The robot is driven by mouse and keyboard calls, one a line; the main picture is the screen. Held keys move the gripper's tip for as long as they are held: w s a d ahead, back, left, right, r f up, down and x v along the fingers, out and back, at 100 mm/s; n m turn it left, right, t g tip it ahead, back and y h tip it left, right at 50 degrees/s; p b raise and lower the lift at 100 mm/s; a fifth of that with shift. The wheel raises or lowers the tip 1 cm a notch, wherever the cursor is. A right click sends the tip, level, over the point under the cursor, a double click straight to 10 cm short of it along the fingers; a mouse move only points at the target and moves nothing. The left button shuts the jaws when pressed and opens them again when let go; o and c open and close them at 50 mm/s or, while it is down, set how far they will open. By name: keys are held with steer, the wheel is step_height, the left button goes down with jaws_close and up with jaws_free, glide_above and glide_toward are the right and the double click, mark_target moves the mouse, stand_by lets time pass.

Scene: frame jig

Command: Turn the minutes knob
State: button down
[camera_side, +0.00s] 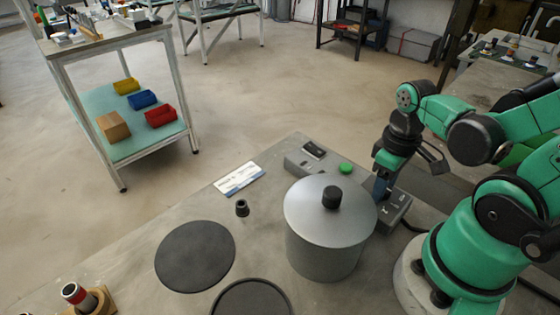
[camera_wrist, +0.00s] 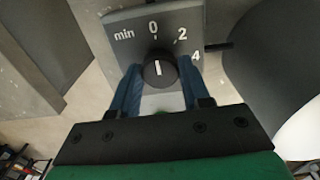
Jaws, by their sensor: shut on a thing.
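The minutes knob (camera_wrist: 159,70) is a round black knob with a white pointer line, on a grey panel (camera_wrist: 188,19) marked "min", 0, 2 and 4 in the wrist view. My gripper (camera_wrist: 158,80) has its two blue fingers on either side of the knob, shut on it. In the side view my gripper (camera_side: 382,188) points down at the grey control box (camera_side: 397,208), behind the silver pot. The knob itself is hidden there by the fingers.
A silver lidded pot (camera_side: 325,250) stands close in front of my gripper. A grey box with a green button (camera_side: 346,168) lies behind it. A black disc (camera_side: 195,256), a small black peg (camera_side: 242,208) and a white label card (camera_side: 239,179) lie to the left.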

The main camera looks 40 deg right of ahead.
stand_by(0.3)
steer(key=shift+c, duration=2.1)
jaws_free()
steer(key=shift+r, duration=0.15)
steer(key=shift+r, duration=2.65)
steer(key=w+a+r+t, duration=0.4)
steer(key=w+a+t, duration=0.2)
steer(key=w, duration=0.4)
steer(key=shift+w+a+t, duration=0.2)
steer(key=shift+a+t, duration=0.1)
steer(key=shift+t, duration=0.3)
